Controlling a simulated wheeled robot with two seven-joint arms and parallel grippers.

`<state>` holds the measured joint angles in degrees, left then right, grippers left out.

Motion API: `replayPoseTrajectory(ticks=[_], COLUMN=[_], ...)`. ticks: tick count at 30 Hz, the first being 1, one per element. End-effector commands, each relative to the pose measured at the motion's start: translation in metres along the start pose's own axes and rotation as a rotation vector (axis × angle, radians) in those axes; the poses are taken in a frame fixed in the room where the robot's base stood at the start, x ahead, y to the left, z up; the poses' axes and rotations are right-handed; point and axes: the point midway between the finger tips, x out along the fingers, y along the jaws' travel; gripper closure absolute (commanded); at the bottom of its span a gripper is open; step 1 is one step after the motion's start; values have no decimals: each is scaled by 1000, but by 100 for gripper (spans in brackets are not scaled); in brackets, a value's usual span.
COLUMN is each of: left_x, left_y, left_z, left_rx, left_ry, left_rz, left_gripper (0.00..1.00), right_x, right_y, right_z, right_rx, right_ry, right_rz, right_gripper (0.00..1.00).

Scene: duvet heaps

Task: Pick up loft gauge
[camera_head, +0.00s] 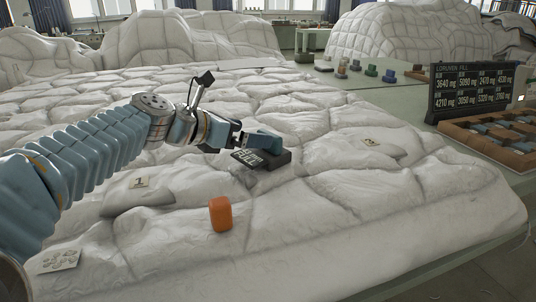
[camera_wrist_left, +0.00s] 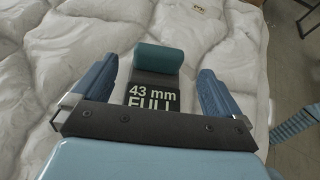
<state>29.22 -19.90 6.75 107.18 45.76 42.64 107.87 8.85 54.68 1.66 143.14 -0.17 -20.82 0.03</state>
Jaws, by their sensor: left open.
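The loft gauge (camera_head: 281,158) is a dark block with a label on the white quilted duvet (camera_head: 330,215), near the middle of the head view. In the left wrist view the gauge (camera_wrist_left: 157,58) shows a teal rounded grip and a dark plate reading "43 mm FULL". My left gripper (camera_head: 262,143) is over the gauge and partly hides it. In the wrist view my left gripper's fingers (camera_wrist_left: 155,88) are spread wide, one on each side of the gauge, with visible gaps. My right gripper is not in view.
An orange block (camera_head: 220,214) lies on the duvet in front of the gauge. A dark sign (camera_head: 474,92) and a brown tray (camera_head: 463,134) stand at right. Small weights (camera_head: 371,70) stand behind.

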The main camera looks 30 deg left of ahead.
Motion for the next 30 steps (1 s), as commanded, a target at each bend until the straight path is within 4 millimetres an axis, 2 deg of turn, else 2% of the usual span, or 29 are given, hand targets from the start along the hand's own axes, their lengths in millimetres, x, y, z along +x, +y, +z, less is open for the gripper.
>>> replayPoseTrajectory(ticks=[3,8,15,18,24,25,30], left_x=[17,29,66,74,75,74,74], left_y=[0,0,1,1,1,1,1], left_z=[0,0,0,0,1,1,1], left_rx=[0,0,-1,0,0,0,0], left_ry=[0,0,1,0,-1,-1,-1], left_rz=[-2,-2,-2,-1,0,0,0], left_gripper=[0,0,0,0,0,2,28], right_x=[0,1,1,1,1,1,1], right_y=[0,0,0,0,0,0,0], right_z=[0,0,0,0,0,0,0], right_rx=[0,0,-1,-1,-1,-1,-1], right_ry=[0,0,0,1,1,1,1], right_rz=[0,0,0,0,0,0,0], right_gripper=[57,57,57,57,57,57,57])
